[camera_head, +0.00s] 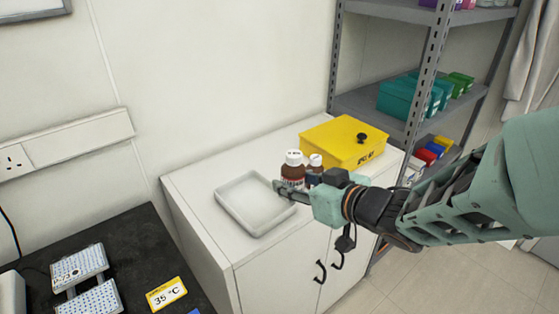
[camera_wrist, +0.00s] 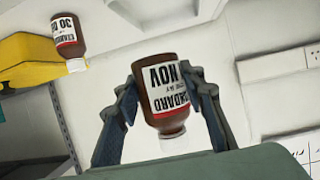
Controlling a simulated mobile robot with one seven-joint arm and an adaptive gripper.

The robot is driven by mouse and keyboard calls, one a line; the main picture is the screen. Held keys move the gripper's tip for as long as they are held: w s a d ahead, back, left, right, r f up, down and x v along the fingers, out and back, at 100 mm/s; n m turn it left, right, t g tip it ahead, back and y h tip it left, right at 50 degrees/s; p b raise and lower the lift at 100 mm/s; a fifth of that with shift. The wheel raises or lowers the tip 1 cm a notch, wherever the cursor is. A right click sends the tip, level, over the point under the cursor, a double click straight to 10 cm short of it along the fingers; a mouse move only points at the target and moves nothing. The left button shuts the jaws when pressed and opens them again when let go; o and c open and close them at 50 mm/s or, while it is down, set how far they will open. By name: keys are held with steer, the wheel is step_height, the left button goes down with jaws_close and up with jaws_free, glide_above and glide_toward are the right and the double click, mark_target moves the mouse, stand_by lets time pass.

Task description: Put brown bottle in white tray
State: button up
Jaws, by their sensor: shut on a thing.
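A brown bottle (camera_head: 292,172) with a white cap and label is between the fingers of my gripper (camera_head: 284,190). In the wrist view the held bottle (camera_wrist: 168,92) sits between both fingers (camera_wrist: 167,98), its cap toward the bottom of the picture. My gripper is shut on it. The fingers hide its lower part in the head view, so I cannot tell whether its base touches the cabinet top. The white tray (camera_head: 233,222) lies empty on the cabinet, just left of the bottle.
A second brown bottle (camera_head: 315,163) stands just right of the held one, beside a yellow box (camera_head: 343,142); it also shows in the wrist view (camera_wrist: 68,36). The white cabinet top (camera_head: 190,181) is clear left of the tray. A grey shelf (camera_head: 372,104) stands behind right.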

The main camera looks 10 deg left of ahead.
steer(key=shift+w+a+r, duration=0.1)
steer(key=shift+w+a, duration=0.05)
steer(key=shift+a, duration=0.25)
steer(key=b, duration=0.4)
glide_above(255, 205)
steer(key=f, duration=0.9)
steer(key=shift+d, duration=0.25)
steer(key=f, duration=0.1)
steer(key=f+b, duration=0.1)
steer(key=f, duration=0.1)
steer(key=shift+w+a+f, duration=0.1)
steer(key=shift+a+f, duration=0.15)
steer(key=shift+a, duration=0.1)
steer(key=shift+f, duration=0.15)
steer(key=shift+f, duration=0.1)
steer(key=shift+f+b, duration=0.15)
steer(key=shift+b, duration=0.25)
steer(key=o, duration=1.3)
